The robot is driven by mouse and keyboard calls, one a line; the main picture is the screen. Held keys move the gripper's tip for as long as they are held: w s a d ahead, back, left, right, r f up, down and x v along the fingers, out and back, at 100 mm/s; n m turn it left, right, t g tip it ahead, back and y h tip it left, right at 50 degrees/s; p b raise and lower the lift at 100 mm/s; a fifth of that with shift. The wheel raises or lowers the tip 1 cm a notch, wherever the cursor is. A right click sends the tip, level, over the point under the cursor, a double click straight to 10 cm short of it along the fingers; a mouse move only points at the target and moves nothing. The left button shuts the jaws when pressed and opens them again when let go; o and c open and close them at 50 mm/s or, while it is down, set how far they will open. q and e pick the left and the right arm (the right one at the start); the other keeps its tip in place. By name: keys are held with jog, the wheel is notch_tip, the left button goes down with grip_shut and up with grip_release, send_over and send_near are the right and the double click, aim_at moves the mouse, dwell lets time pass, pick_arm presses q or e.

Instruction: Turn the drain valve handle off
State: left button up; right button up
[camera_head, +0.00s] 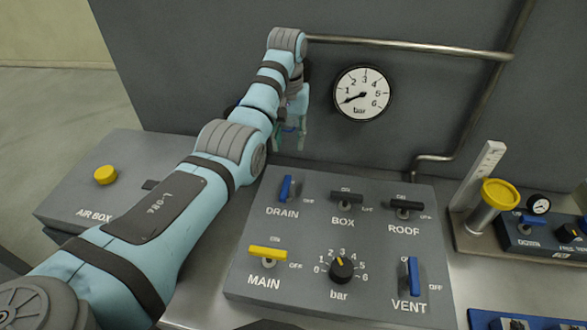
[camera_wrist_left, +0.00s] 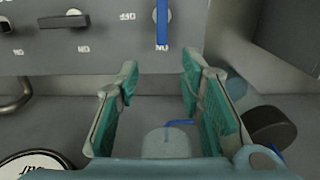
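The drain valve handle (camera_head: 286,188) is a slim blue lever at the top left of the control panel, above the DRAIN label. It also shows at the top of the left wrist view (camera_wrist_left: 162,28), upside down, with its free end pointing at the ON mark. The OFF mark is to its right in the head view. My left gripper (camera_head: 291,138) hangs behind the panel's back edge, near the wall. In the left wrist view its teal-padded fingers (camera_wrist_left: 160,76) are apart with nothing between them, short of the lever. My right gripper is not in view.
The panel (camera_head: 318,230) also bears black BOX (camera_head: 346,197) and ROOF (camera_head: 405,204) levers, a yellow MAIN lever (camera_head: 267,252), a blue VENT lever (camera_head: 413,276) and a dial (camera_head: 342,269). A wall gauge (camera_head: 362,94) and a pipe (camera_head: 410,45) are behind.

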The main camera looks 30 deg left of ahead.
pick_arm(q)
send_over(288, 180)
jog(key=s, duration=0.2)
jog(key=f, duration=0.6)
jog(key=shift+w+f, duration=0.2)
jog(key=f, duration=0.2)
jog(key=w+f+b, duration=0.1)
jog(key=f, duration=0.2)
jog(key=shift+w+f, duration=0.2)
jog(key=shift+f, duration=0.15)
jog(key=shift+w+f, duration=0.15)
jog(key=shift+f, duration=0.1)
jog(key=shift+s+r, duration=0.25)
jog(key=shift+s, duration=0.1)
jog(key=shift+c, duration=0.7)
jog(key=shift+s, duration=0.1)
jog(key=c, duration=0.3)
grip_shut()
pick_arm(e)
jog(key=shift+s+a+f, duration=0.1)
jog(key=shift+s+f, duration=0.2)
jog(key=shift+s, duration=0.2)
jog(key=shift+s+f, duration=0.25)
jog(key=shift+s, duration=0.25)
